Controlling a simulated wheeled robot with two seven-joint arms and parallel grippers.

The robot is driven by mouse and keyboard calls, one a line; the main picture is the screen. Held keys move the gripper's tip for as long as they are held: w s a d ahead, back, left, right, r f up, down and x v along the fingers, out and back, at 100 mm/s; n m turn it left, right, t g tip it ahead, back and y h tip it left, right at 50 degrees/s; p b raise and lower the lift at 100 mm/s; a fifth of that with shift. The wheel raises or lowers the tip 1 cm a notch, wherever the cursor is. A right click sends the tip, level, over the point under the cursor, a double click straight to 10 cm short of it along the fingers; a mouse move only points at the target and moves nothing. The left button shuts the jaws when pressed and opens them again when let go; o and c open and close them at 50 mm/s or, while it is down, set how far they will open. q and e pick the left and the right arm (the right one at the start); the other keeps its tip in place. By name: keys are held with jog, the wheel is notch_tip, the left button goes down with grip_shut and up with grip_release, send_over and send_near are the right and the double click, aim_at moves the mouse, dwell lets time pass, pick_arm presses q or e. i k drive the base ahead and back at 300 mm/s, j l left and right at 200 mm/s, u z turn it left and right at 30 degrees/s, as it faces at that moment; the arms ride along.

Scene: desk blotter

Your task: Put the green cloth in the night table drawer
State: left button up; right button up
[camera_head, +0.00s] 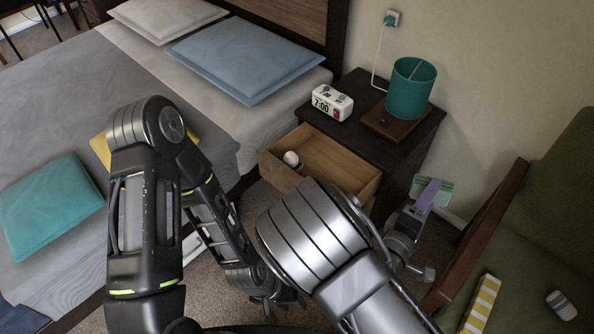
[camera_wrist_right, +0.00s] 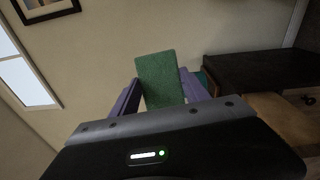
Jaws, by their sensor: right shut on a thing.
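The green cloth (camera_head: 446,187) is a small flat piece at the right of the night table. My right gripper (camera_head: 432,185) is shut on it. In the right wrist view the cloth (camera_wrist_right: 159,80) stands up between the two purple fingers. The night table (camera_head: 425,128) is dark wood. Its drawer (camera_head: 345,163) is pulled open, with a small white round object inside. The held cloth is outside the drawer, to its right. My left gripper (camera_head: 277,303) is low in front of the bed, apart from the cloth; its fingers are too unclear to read.
The bed (camera_head: 75,75) fills the left, with pillows and a teal cushion (camera_head: 50,205). A green sofa (camera_head: 545,220) stands at the right, close to my right gripper.

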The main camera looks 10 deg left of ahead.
aim_at(332, 165)
jog(key=u, duration=0.75)
jog(key=i+j, duration=0.2)
jog(key=i, duration=0.35)
jog(key=i+j, duration=0.2)
jog(key=i, duration=0.35)
